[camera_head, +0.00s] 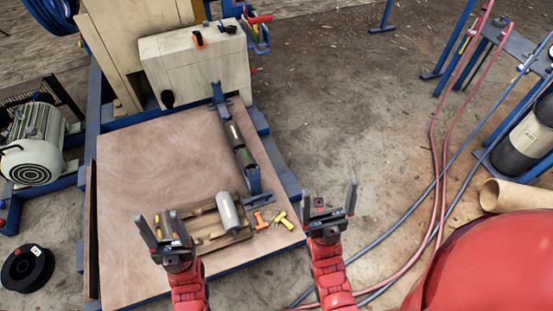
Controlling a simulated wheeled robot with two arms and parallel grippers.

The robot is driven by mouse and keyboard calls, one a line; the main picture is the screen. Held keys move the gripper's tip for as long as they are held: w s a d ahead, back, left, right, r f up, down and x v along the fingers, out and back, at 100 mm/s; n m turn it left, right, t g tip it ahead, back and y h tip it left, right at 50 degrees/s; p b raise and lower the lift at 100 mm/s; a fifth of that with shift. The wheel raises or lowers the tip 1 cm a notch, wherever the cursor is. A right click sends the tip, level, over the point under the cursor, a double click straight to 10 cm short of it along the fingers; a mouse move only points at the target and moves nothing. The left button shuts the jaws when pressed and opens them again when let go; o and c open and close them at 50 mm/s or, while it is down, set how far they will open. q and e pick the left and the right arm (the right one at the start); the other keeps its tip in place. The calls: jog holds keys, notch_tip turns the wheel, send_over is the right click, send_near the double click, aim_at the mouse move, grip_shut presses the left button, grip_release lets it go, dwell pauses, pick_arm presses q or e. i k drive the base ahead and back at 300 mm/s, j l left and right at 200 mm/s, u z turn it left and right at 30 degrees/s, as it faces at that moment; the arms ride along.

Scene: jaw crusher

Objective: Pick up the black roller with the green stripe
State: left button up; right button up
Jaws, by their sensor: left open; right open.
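A dark roller (239,144) with a greenish band lies on the wooden board, running between blue brackets near its right side. It seems to be the black roller with the green stripe, but the stripe is small and hard to make out. My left gripper (162,229) is open and empty over the front of the board, left of and nearer than the roller. My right gripper (329,204) is open and empty at the right of the board, to the right of and nearer than the roller. Neither gripper touches the roller.
A wooden tray (237,237) holding a grey cylinder (228,212) sits between my grippers. An orange tool (261,220) and a yellow tool (285,220) lie beside it. A beige machine housing (193,65) stands behind the roller. The board's left-middle (160,155) is clear.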

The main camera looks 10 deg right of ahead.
aim_at(245, 160)
jog(key=k+j+u, duration=0.35)
jog(key=l+z, duration=0.4)
jog(key=i+l+z, duration=0.15)
jog(key=l+z, duration=0.2)
jog(key=i+l+z, duration=0.15)
jog(key=l+z, duration=0.25)
jog(key=i+l+z, duration=0.2)
jog(key=z, duration=0.2)
jog(key=i+l+z, duration=0.15)
jog(key=i, duration=0.3)
jog(key=i+l+z, duration=0.1)
jog(key=i+l, duration=0.15)
jog(key=i, duration=0.2)
jog(key=i+u, duration=0.6)
jog(key=u, duration=0.15)
jog(key=i+l+u, duration=0.2)
jog(key=u, duration=0.15)
jog(key=i+u, duration=0.15)
jog(key=u, duration=0.3)
jog(key=i+l+u, duration=0.1)
jog(key=u, duration=0.35)
jog(key=i+l+u, duration=0.1)
jog(key=u, duration=0.35)
jog(key=i+l+u, duration=0.2)
jog(key=u, duration=0.25)
jog(key=i+l+u, duration=0.1)
jog(key=u, duration=0.3)
jog(key=l+u, duration=0.45)
jog(key=i+j, duration=0.05)
jog(key=j, duration=0.05)
